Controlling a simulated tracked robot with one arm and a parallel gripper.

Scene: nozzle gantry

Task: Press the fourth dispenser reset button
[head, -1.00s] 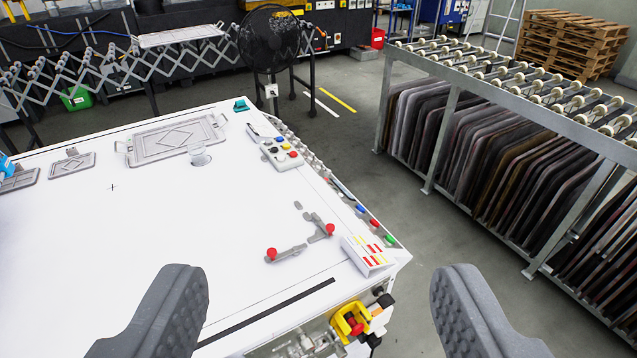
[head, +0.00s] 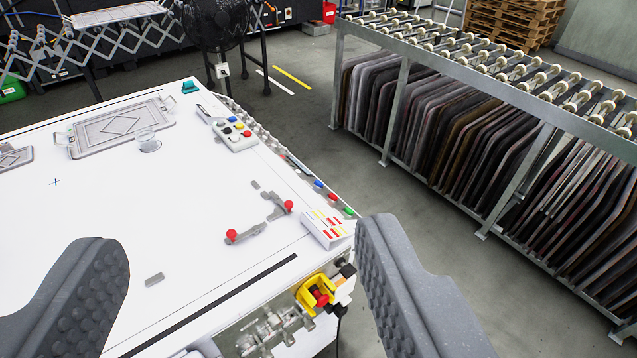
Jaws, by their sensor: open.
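A white control box (head: 233,133) with several coloured buttons lies at the table's right side. Blue (head: 318,184), red (head: 333,196) and green (head: 348,211) buttons line the right edge. A red button (head: 320,298) sits in a yellow housing on the table's front side. I cannot tell which button is the fourth dispenser reset. My gripper (head: 238,238) is open and empty, its fingers wide apart. It touches no button that I can see. The right finger is close in the picture to the green button and to a white block with red and yellow marks (head: 325,227).
The white table (head: 100,220) carries two red-knobbed levers (head: 245,234) (head: 278,206), a grey tray (head: 122,128) and a clear cup (head: 147,140). A roller rack (head: 490,85) with many upright panels stands to the right. Floor (head: 420,235) lies between.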

